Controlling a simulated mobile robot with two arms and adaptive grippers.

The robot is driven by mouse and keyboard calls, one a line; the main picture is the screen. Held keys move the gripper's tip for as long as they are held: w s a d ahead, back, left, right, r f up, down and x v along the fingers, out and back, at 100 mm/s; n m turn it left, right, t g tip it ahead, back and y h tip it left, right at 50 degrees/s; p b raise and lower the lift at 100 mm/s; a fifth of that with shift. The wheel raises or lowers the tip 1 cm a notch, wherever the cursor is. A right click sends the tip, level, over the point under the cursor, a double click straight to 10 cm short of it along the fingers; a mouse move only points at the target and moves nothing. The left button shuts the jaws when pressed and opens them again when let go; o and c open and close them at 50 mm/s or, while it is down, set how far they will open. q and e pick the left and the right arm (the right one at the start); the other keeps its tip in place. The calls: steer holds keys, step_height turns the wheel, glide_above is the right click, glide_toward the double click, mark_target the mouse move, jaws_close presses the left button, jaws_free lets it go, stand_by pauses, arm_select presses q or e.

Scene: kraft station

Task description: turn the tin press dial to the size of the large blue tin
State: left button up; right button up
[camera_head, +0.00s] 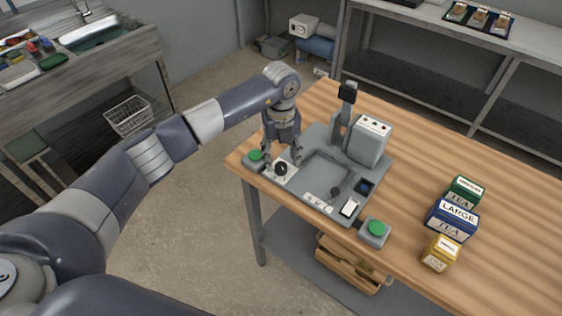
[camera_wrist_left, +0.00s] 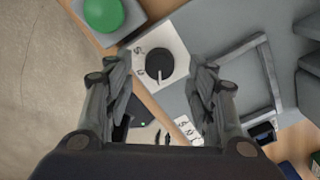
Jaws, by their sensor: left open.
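The grey tin press (camera_head: 325,170) stands on the wooden table. Its black dial (camera_head: 281,168) sits on a white plate at the press's left front corner. In the left wrist view the dial (camera_wrist_left: 160,64) lies ahead of the fingertips, between their lines, with letters on the plate beside it. My left gripper (camera_head: 282,155) is open just above the dial; it also shows in the left wrist view (camera_wrist_left: 160,75), with nothing between its fingers. The large blue tin (camera_head: 452,218) stands on the table at the right, labelled LARGE. My right gripper is not in view.
A green tin (camera_head: 464,191) and a yellow tin (camera_head: 440,253) stand beside the blue one. Green buttons flank the press, one at the left (camera_head: 256,156) and one at the right (camera_head: 376,228). The table (camera_head: 420,150) is clear between press and tins.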

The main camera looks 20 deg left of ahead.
mark_target(281, 166)
arm_select(q)
step_height(281, 166, up, 9)
stand_by(0.6)
